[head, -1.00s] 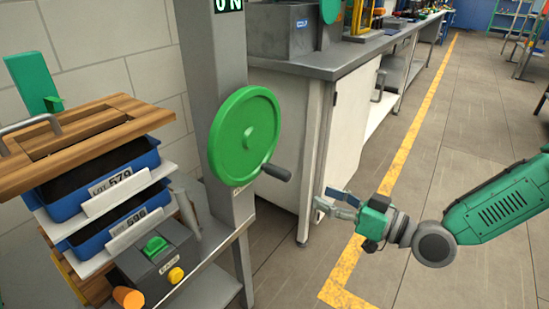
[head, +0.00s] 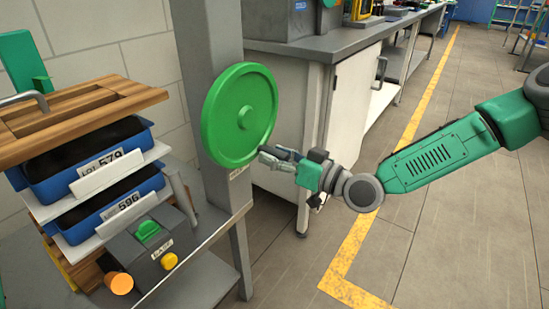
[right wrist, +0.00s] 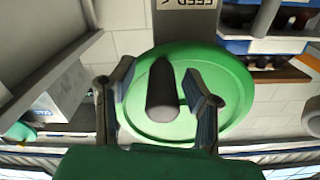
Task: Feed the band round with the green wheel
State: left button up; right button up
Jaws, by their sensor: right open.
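The green wheel (head: 240,115) is mounted on a grey upright post at the left of the head view. It also fills the middle of the right wrist view (right wrist: 215,70). Its dark crank handle (right wrist: 162,92) points toward the camera there, between the two fingers. My right gripper (head: 270,155) is at the wheel's lower right edge. In the right wrist view the gripper (right wrist: 160,100) is open, with a finger on each side of the handle and a gap to each. In the head view the handle is hidden behind the gripper. My left gripper is not in view.
Blue bins (head: 85,165) with lot labels stand under a wooden board (head: 75,115) at the left. A grey box with a green switch (head: 147,231) and yellow button sits below the wheel. A workbench (head: 345,45) stands behind.

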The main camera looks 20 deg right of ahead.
jog(key=shift+a, duration=0.15)
grip_shut()
